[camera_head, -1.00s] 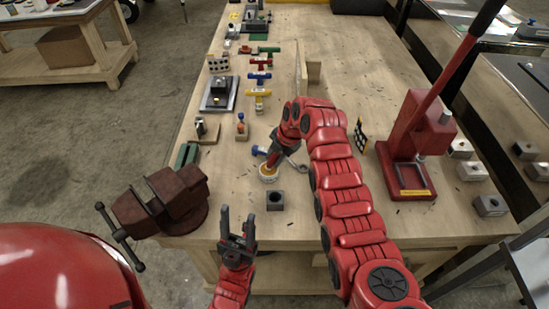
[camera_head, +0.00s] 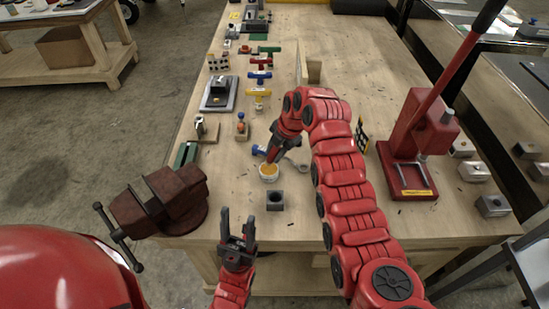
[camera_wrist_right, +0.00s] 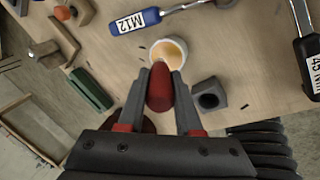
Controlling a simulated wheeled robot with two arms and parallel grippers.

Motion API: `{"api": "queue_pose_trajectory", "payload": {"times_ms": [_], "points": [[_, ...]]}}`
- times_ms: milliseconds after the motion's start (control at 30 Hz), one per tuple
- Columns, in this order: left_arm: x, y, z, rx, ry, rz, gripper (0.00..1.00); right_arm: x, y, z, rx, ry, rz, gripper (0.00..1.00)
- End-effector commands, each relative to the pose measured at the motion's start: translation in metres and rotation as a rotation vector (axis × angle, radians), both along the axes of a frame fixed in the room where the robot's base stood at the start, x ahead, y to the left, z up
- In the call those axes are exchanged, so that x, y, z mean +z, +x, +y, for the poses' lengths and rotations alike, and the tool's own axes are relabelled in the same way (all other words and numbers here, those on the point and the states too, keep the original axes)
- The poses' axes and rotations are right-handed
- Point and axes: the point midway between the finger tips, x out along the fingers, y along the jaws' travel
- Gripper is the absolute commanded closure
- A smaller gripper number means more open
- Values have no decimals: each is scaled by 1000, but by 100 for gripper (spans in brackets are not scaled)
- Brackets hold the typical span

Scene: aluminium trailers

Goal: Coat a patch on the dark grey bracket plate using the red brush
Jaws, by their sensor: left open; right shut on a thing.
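My right gripper (camera_head: 273,156) is shut on the red brush, whose red handle (camera_wrist_right: 160,88) shows between the fingers in the right wrist view. The brush tip is hidden. A small white cup (camera_head: 263,178) with amber liquid stands on the table just below the gripper; it also shows in the right wrist view (camera_wrist_right: 153,46). My left gripper (camera_head: 237,232) is open and empty near the table's front edge. A dark grey plate-like piece (camera_head: 218,92) lies at the table's left side; I cannot tell for certain whether it is the bracket plate.
A dark block with a hole (camera_head: 275,201) stands in front of the cup. A blue-handled wrench (camera_wrist_right: 135,21) lies behind the cup. A rusty vise (camera_head: 160,203) is at the front left corner, a red press (camera_head: 415,150) at right.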

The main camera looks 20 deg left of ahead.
Motion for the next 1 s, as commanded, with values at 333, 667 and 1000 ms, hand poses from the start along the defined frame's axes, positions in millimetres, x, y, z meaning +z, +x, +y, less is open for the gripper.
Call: {"api": "queue_pose_trajectory", "payload": {"times_ms": [333, 667, 1000], "points": [[-15, 0, 0, 0, 0, 0, 50, 31, 1, 1, 0, 3, -4, 100], [-18, 0, 0, 0, 0, 0, 50, 46, 0, 0, -1, 1, -1, 100], [-18, 0, 0, 0, 0, 0, 50, 46, 0, 0, 0, 0, -1, 100]]}}
